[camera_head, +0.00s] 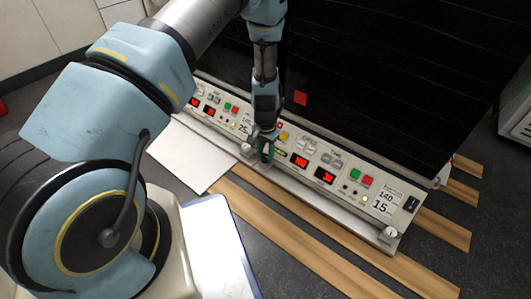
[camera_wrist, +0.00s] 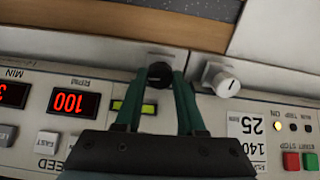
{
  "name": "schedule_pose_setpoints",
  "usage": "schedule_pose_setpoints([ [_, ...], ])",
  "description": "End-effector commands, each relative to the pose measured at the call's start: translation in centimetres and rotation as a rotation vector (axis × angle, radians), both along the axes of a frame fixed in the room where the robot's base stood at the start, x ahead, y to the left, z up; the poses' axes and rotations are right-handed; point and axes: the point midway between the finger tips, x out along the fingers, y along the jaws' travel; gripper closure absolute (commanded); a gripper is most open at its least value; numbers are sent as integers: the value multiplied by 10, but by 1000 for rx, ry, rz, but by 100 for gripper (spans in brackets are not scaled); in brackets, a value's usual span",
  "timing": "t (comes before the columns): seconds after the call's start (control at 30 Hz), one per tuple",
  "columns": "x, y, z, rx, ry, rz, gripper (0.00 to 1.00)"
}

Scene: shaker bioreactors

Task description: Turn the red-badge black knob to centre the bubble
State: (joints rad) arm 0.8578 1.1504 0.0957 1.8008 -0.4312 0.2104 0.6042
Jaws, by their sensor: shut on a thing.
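The black knob (camera_wrist: 160,75) sits on the front ledge of the shaker's control panel, between my fingertips in the wrist view. My gripper (camera_wrist: 165,78) points at it with both teal fingers closed on its sides. A red badge on this knob cannot be made out. In the head view my gripper (camera_head: 266,157) reaches down to the panel's front edge and hides the knob.
A silver-white knob (camera_wrist: 224,82) stands close to the right of my fingers in the wrist view. Red displays (camera_wrist: 75,102) and buttons line the panel. Another white knob (camera_head: 390,234) is at the panel's right end. Wooden slats (camera_head: 305,245) lie on the dark floor in front.

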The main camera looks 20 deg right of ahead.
Motion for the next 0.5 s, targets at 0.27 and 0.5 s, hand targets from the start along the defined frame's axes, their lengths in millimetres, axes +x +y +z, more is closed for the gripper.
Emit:
schedule_pose_setpoints([
  [0.27,0,0,0,0,0,-1,36],
  [0.5,0,0,0,0,0,-1,31],
])
